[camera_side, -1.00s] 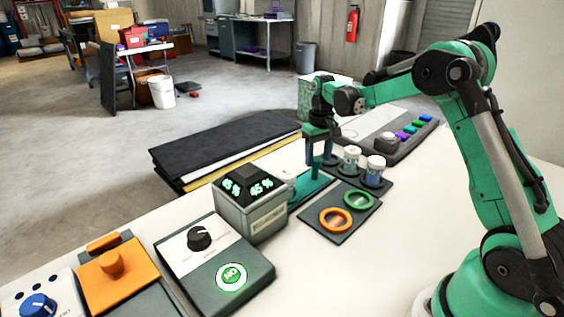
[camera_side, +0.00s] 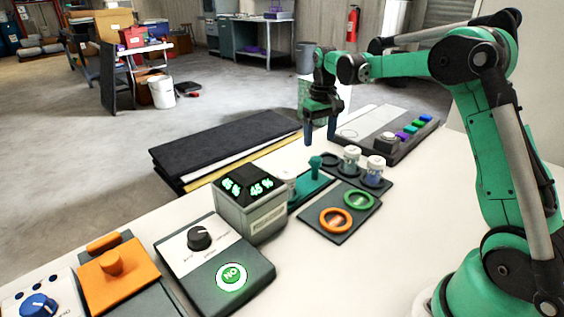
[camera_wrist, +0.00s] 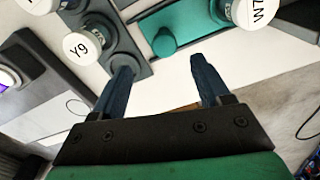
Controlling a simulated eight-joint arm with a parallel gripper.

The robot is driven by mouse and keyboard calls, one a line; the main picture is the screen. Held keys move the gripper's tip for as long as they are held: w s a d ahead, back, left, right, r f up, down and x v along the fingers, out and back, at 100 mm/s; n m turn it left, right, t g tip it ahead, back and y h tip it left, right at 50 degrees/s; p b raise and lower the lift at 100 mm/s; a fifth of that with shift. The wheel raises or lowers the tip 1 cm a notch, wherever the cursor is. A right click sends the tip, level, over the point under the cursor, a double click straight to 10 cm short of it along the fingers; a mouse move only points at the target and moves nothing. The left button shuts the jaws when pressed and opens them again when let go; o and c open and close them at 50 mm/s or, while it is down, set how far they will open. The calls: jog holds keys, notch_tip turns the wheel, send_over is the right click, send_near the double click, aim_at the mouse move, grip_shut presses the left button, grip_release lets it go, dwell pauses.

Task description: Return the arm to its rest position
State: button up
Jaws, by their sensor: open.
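My gripper (camera_side: 320,132) is open and empty, raised above the far part of the bench. In the wrist view its two blue fingers (camera_wrist: 162,75) are spread apart with nothing between them. Below it in the side view is a teal slider (camera_side: 312,183) with a round knob, which also shows in the wrist view (camera_wrist: 180,26), beyond the fingertips. My green arm reaches over from the right. No marker of a rest position shows.
White-capped vials (camera_side: 375,166) stand in a dark rack right of the slider. One vial lid (camera_wrist: 80,46) reads Y9. A plate with orange (camera_side: 336,220) and green rings (camera_side: 358,199), a display box (camera_side: 250,208) and a button panel (camera_side: 388,140) are nearby.

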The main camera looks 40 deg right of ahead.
jog(key=s+a+r+n+t, duration=0.2)
jog(key=s+a+r+t, duration=0.3)
jog(key=a, duration=0.5)
jog(key=s+a+f+n+t, duration=0.1)
jog(key=s+a+f+t, duration=0.1)
jog(key=s+a, duration=0.4)
jog(key=shift+s, duration=1.05)
